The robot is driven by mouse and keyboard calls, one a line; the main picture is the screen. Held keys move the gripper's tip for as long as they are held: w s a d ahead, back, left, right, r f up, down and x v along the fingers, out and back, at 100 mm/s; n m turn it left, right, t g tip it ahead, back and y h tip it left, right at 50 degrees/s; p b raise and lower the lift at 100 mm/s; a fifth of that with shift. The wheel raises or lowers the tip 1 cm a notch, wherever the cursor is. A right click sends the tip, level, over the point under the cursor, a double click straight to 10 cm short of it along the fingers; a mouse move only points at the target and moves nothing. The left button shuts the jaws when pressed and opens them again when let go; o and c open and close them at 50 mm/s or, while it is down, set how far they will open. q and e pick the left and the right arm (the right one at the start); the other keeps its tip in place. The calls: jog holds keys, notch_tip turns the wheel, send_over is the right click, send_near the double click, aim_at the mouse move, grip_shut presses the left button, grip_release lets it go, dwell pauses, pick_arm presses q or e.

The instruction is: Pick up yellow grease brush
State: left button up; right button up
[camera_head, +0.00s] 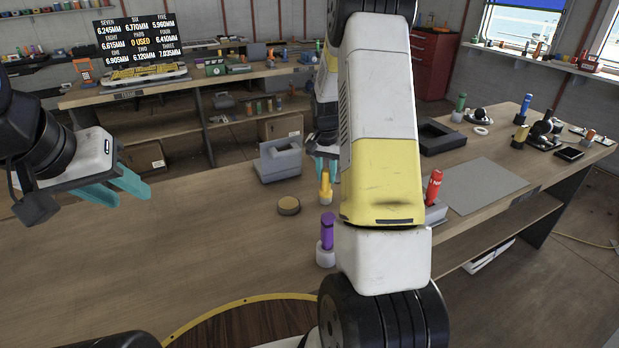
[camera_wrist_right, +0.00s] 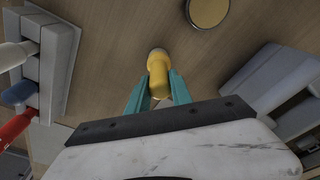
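The yellow grease brush (camera_head: 326,187) stands upright on the near workbench, left of my right arm. In the right wrist view the brush (camera_wrist_right: 158,78) lies between the two teal fingertips of my right gripper (camera_wrist_right: 160,82). In the head view that gripper (camera_head: 326,166) is around the brush's upper part, partly hidden by my own forearm. The fingers sit close to its sides, but I cannot tell whether they touch it. My left gripper (camera_head: 122,188) is open and empty above the left part of the bench.
A round tan tin (camera_head: 289,205) and a grey block-shaped fixture (camera_head: 280,160) stand left of the brush. A purple-handled tool (camera_head: 327,231) stands in front. A red-handled tool (camera_head: 433,187) is right of my arm. The bench's left part is clear.

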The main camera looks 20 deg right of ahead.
grip_shut()
